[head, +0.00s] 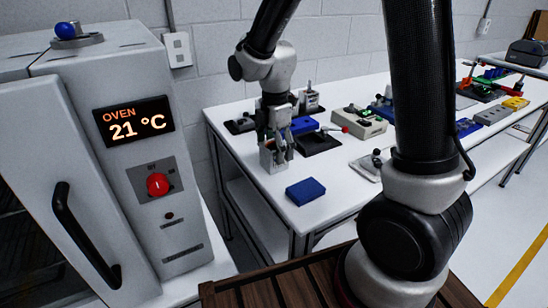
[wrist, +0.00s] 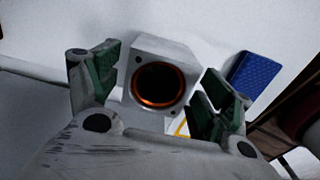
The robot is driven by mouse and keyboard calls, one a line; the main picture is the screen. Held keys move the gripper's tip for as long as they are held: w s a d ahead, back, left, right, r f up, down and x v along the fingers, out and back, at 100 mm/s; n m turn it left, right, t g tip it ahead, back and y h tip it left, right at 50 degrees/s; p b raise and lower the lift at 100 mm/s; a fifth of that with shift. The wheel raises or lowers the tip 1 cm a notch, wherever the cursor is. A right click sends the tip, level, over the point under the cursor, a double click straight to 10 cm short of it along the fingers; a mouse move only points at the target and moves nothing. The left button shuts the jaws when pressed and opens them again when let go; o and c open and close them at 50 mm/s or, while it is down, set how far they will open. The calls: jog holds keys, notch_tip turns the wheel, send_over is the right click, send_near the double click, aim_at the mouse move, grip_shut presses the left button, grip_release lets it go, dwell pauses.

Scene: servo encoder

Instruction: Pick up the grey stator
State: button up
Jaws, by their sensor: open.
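The grey stator (wrist: 158,50) is a square block with a round bore lined with copper, and it shows between my gripper's fingers in the wrist view. In the head view the stator (head: 268,160) sits on the white table near its left front edge, partly hidden by my fingers. My gripper (head: 278,148) points down at it, and in the wrist view my gripper (wrist: 160,92) is open with a green-padded finger on each side of the stator.
A blue block (head: 305,191) lies just right of the stator, and it also shows in the wrist view (wrist: 252,75). Black fixtures (head: 318,142) and a beige device (head: 354,122) stand behind. An oven (head: 150,190) stands left of the table (head: 235,140).

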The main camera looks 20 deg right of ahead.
notch_tip(320, 180, down, 4)
jog(key=shift+w+r, duration=0.1)
